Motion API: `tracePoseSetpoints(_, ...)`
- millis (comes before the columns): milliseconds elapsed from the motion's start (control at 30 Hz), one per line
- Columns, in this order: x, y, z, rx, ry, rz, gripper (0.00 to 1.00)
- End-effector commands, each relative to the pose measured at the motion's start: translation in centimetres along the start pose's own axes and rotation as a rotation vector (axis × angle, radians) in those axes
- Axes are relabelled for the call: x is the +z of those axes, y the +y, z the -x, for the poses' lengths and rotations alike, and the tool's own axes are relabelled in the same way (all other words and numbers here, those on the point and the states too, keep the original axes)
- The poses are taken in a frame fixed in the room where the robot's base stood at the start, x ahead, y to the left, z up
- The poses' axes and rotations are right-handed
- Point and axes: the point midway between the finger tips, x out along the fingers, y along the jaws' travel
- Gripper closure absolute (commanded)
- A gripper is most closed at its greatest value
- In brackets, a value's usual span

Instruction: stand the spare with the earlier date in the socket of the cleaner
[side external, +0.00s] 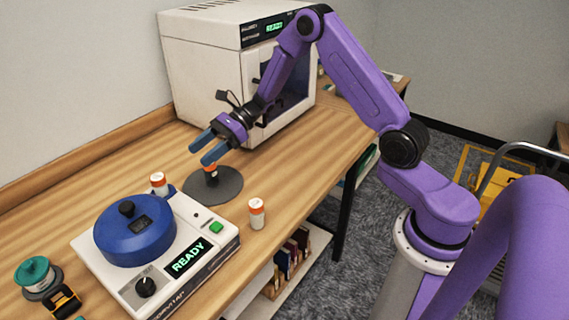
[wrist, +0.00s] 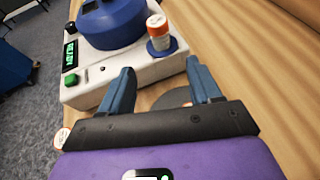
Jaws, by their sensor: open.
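The cleaner (side external: 205,235) is a white box with a round blue lid and a lit READY display. A white cartridge with an orange top (wrist: 158,27) stands upright in the blue ring-shaped socket (wrist: 162,50) at the cleaner's corner. A second white and orange cartridge (side external: 257,213) stands on the table right of the cleaner. A small orange and dark piece (side external: 211,172) shows over the grey disc (side external: 226,190), just below my gripper (side external: 203,151). My gripper is open, and the wrist view shows nothing clearly between its fingers. No date is legible on any cartridge.
A white oven-like machine (side external: 205,65) stands at the back of the table. A teal-topped jar (side external: 35,275) and a yellow and black item (side external: 63,301) lie at the near left. The table's front edge runs close to the second cartridge.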

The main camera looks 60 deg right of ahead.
Motion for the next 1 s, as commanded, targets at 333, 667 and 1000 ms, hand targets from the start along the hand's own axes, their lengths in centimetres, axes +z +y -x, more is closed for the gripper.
tracePoseSetpoints(333, 3.6, 10.2, -1.9, 0.323, 0.115, 0.356, 0.37)
tracePoseSetpoints(667, 4.5, 25.6, 1.7, 0.851, 0.233, 1.041, 0.37)
tracePoseSetpoints(1000, 2.3, 34.2, 9.6, 1.319, 0.238, 1.815, 0.37)
